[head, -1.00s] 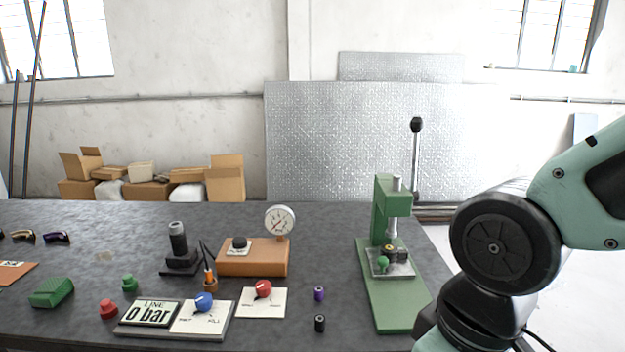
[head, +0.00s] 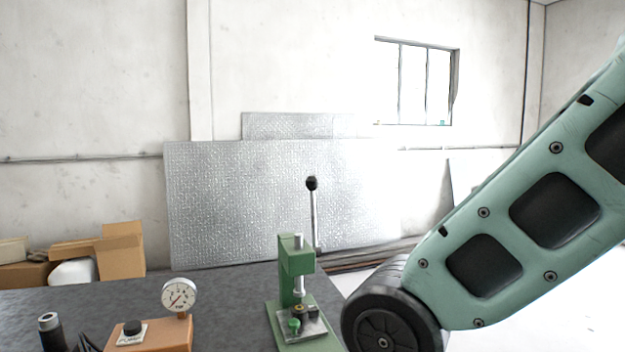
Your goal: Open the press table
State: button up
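The green press (head: 296,262) stands on the dark workbench, near its right edge in the head view. Its lever with a black knob (head: 312,184) points upright. The press table (head: 312,327) is a small grey plate under the ram, with a green knob (head: 293,325) at its front left and small dark and brass-coloured parts on it. The press's green base is cut off by the lower edge of the picture. My arm comes in from the right, its black joint close to the right of the press. My gripper is out of the picture.
An orange-brown box with a black knob (head: 132,328) and a round dial gauge (head: 179,295) stands left of the press. A dark cylinder (head: 51,331) is further left. Bare bench (head: 229,294) lies between gauge and press. Cardboard boxes and metal sheets are behind.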

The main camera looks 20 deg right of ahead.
aim_at(296, 326)
jog(key=i+j, duration=0.1)
jog(key=j, duration=0.2)
jog(key=i+j, duration=0.1)
jog(key=j, duration=0.25)
jog(key=i+j, duration=0.15)
jog(key=j, duration=0.15)
jog(key=i+j, duration=0.1)
jog(key=j, duration=0.2)
jog(key=z, duration=0.05)
